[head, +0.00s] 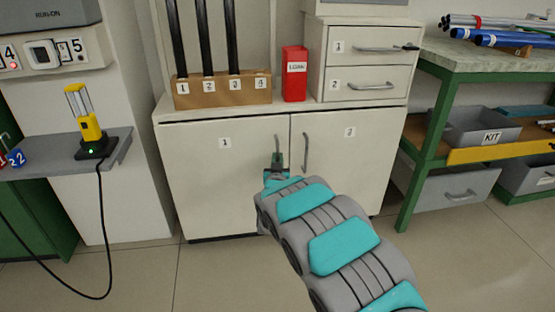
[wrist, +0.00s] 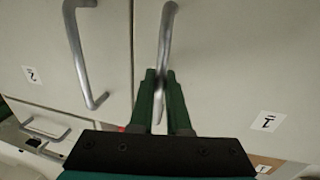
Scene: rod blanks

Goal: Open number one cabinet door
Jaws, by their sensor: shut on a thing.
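The number one cabinet door (head: 215,175) is the white left door of the low cabinet and carries a label "1". It looks closed, level with the door beside it. Its upright metal handle (head: 277,143) is near its right edge. My gripper (head: 276,164) is at this handle, with my arm reaching up from the lower right. In the wrist view, where the labels appear upside down, the two green fingers of my gripper (wrist: 160,80) are shut on the handle (wrist: 166,35), one on each side. The door (wrist: 230,60) fills the right of that view.
The right cabinet door (head: 345,165) has its own handle (head: 306,152) close beside my gripper. On top stand a numbered rod rack (head: 222,93), a red box (head: 294,75) and two drawers (head: 366,67). A green-framed bench (head: 480,65) stands right. Floor in front is clear.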

